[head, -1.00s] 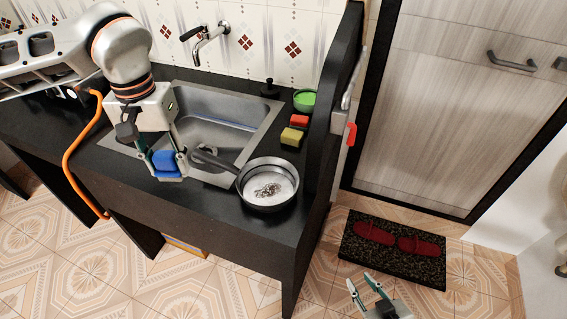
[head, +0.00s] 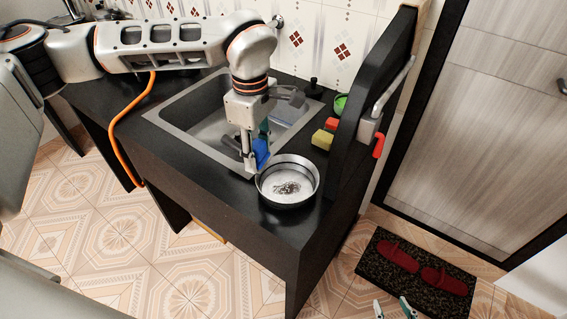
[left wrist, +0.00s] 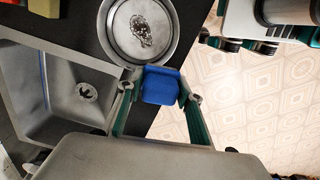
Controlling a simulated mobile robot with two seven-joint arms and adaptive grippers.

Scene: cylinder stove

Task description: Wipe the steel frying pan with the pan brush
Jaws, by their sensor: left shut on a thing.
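The steel frying pan (head: 287,204) sits on the black counter right of the sink, with dark scraps on its pale bottom. It also shows at the top of the left wrist view (left wrist: 117,42). My left gripper (head: 256,160) is shut on the blue pan brush (head: 263,152), just left of and above the pan's rim. In the left wrist view the blue brush (left wrist: 160,86) sits between the fingers and borders the pan's edge; contact cannot be told. The pan's handle is mostly hidden behind my gripper. My right gripper (head: 393,308) is open and empty at the bottom edge.
The sink (head: 185,128) lies left of the pan. A dark upright panel (head: 372,105) bounds the counter on the right.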

